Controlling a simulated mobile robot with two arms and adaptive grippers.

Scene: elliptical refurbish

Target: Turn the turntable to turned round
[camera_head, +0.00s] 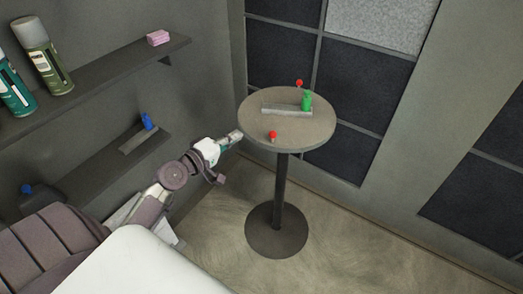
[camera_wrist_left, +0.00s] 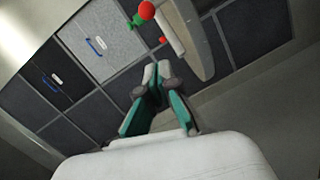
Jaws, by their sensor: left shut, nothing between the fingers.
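The turntable (camera_head: 250,111) is a round grey-brown top on a dark post with a round base. A long grey block (camera_head: 284,111), a green bottle-like piece (camera_head: 307,101) and two red knobs, one near the front (camera_head: 273,134) and one at the back (camera_head: 299,83), are on it. My left gripper (camera_head: 237,134) is shut and empty at the left edge of the top; I cannot tell whether it touches the rim. In the left wrist view its fingers (camera_wrist_left: 157,72) are together, with the turntable (camera_wrist_left: 206,48) beyond them to the right. My right gripper is not in view.
A wall shelf (camera_head: 110,68) at the left holds spray cans (camera_head: 42,57) and a pink block (camera_head: 158,37). A lower shelf (camera_head: 95,170) holds a blue item (camera_head: 147,121). Dark panelled doors (camera_head: 375,85) stand behind the turntable. The floor (camera_head: 340,240) to the right is clear.

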